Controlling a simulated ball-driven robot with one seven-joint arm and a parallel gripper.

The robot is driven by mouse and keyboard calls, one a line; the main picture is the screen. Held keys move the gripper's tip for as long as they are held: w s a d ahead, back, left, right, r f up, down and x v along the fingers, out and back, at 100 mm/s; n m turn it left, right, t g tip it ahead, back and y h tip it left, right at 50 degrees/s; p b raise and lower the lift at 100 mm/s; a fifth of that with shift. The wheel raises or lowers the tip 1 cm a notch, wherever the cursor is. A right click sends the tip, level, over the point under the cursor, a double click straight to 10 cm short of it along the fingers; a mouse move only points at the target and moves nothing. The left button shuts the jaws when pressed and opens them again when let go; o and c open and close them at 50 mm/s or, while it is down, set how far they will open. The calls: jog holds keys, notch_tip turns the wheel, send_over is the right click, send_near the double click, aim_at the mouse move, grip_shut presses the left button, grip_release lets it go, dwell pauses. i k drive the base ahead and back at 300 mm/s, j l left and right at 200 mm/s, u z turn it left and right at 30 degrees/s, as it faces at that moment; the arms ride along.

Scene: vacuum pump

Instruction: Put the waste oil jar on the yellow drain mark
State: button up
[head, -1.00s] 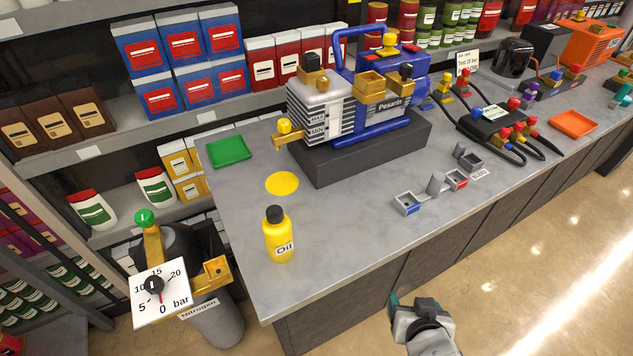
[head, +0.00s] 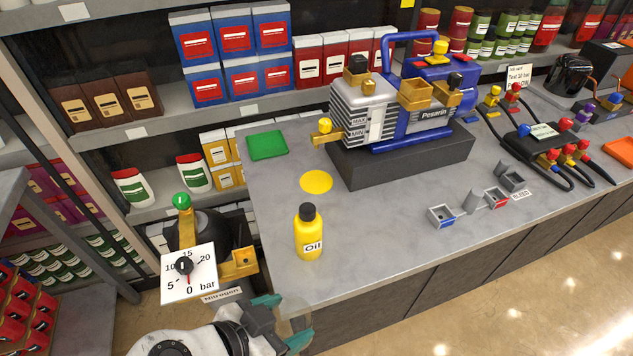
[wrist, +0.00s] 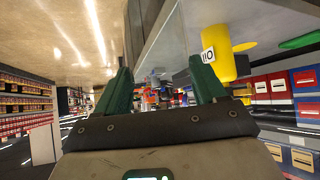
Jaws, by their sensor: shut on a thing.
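The yellow drain mark (head: 316,182) is a flat, bare disc on the grey bench top, left of the pump. It also shows in the wrist view (wrist: 244,46). My gripper (head: 292,321) is low in front of the bench's left front corner, below the bench top in the picture. Its teal fingers stand apart in the wrist view (wrist: 160,70), closed on a clear, faint thing that I take for the waste oil jar (head: 299,323). The jar's outline and contents are hard to make out.
A yellow Oil bottle (head: 309,235) stands upright between my gripper and the mark. The pump (head: 400,110) on its dark block (head: 410,158) is right of the mark, and a green tray (head: 267,145) behind left. The nitrogen cylinder's gauge (head: 188,272) is left of my gripper.

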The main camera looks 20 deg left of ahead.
aim_at(318, 181)
jog(key=i+j, duration=0.7)
jog(key=i, duration=0.2)
